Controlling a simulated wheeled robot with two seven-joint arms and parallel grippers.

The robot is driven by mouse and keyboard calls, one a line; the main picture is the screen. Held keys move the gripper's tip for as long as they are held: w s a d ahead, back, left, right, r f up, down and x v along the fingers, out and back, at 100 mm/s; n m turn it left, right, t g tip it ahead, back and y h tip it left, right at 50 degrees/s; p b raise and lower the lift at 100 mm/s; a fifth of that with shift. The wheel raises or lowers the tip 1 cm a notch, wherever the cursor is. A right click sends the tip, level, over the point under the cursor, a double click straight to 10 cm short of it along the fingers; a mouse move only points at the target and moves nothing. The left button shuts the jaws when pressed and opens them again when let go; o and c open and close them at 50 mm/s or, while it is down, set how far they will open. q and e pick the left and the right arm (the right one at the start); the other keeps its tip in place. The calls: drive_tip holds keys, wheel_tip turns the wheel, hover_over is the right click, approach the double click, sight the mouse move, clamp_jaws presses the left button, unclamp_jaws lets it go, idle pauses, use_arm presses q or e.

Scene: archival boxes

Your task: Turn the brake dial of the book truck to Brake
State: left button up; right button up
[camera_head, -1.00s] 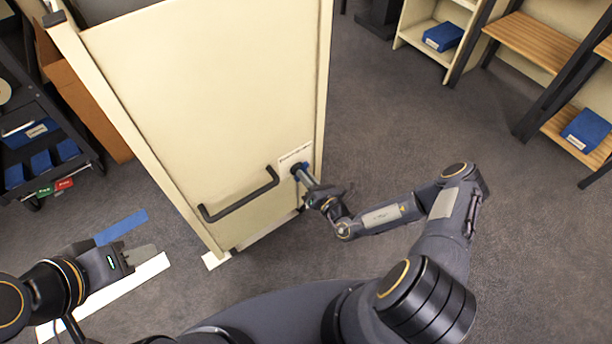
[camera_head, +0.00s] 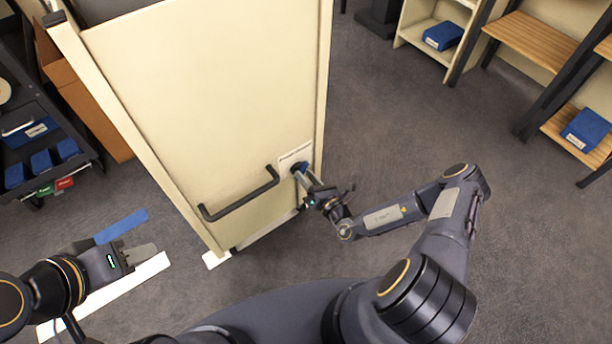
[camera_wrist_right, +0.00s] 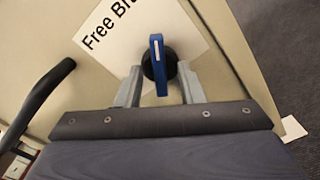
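The book truck (camera_head: 215,90) is a tall cream cabinet with a black bar handle (camera_head: 240,197) on its end panel. The brake dial (camera_head: 299,168) is beside the handle, near the panel's right edge. In the right wrist view, the dial has a black round base and a blue lever (camera_wrist_right: 158,60) standing nearly upright. My right gripper (camera_wrist_right: 160,75) is open, with one finger on each side of the dial and gaps beside the lever. Contact with the black base is unclear. My left gripper (camera_head: 140,250) is low at the left, away from the truck; its finger gap is unclear.
A white label (camera_wrist_right: 125,35) behind the dial reads "Free" and a partly hidden word. A dark cart (camera_head: 45,130) with blue boxes stands at the left. Shelves (camera_head: 530,40) stand at the right. Blue and white strips lie near my left gripper.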

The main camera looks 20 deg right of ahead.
drive_tip(key=p+v, duration=0.1)
drive_tip(key=v, duration=0.6)
drive_tip(key=shift+r, duration=0.1)
drive_tip(key=s+a+r+n+g+y, duration=0.25)
drive_tip(key=r+n+g+y, duration=0.35)
drive_tip(key=r+n, duration=0.6)
drive_tip(key=s+a+r+n+g+y, duration=0.1)
drive_tip(key=s+r+n+g+y, duration=0.2)
drive_tip(key=r+n+g, duration=0.7)
drive_tip(key=s+d+r+n+t+h, duration=0.2)
drive_tip(key=s+d+r+n+h, duration=0.1)
drive_tip(key=s+r+n+h, duration=0.4)
drive_tip(key=s+d+r+n+t+h, duration=0.2)
drive_tip(key=s+d+r+n+h, duration=0.15)
drive_tip(key=s+r+n, duration=0.35)
wheel_tip(320, 180, up, 21)
drive_tip(key=s+n+p, duration=0.1)
drive_tip(key=p, duration=2.1)
drive_tip(key=shift+f+n+t+h, duration=0.2)
drive_tip(key=shift+n+t+h, duration=0.1)
drive_tip(key=shift+h, duration=0.15)
